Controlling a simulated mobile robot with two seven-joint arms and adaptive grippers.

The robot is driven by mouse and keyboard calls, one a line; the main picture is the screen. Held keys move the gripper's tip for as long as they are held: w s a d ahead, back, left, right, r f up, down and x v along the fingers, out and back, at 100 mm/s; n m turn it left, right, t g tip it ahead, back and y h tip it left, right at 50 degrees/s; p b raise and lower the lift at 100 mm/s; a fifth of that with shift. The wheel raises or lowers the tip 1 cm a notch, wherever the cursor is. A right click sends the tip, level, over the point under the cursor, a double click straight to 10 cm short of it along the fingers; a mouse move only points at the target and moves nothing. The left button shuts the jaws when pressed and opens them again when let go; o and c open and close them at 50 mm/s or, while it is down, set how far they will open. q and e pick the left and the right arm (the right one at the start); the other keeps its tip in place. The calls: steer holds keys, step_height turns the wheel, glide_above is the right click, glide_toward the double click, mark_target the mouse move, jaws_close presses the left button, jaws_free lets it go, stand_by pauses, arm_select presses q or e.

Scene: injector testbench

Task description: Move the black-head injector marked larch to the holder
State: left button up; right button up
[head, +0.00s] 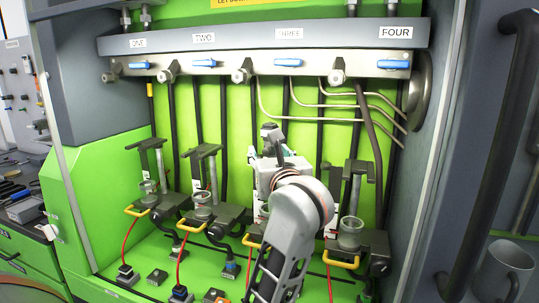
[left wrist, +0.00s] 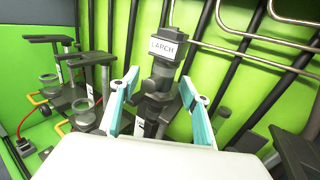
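The injector marked LARCH (left wrist: 163,50) has a dark head with a white label and stands upright in the left wrist view. Its head also shows just above my gripper in the head view (head: 269,131). My left gripper (left wrist: 158,88) has teal fingers spread apart, one on each side of the injector's body, with gaps visible. In the head view my left gripper (head: 282,152) is in front of the third station and covers most of the injector. The injector's lower end is hidden. Holders with glass cups stand at station one (head: 149,187), two (head: 203,198) and four (head: 350,232). My right gripper is not in view.
A rail with blue valves (head: 270,62) and labels ONE to FOUR runs above. Black hoses and bent metal pipes (head: 350,95) hang behind. Yellow handles (head: 340,260) stick out in front of the holders. The cabinet's side walls close in the left and right.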

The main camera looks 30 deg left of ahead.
mark_target(270, 124)
arm_select(q)
steer(key=shift+f, duration=0.15)
step_height(270, 124, up, 10)
steer(key=shift+r, duration=0.1)
stand_by(0.6)
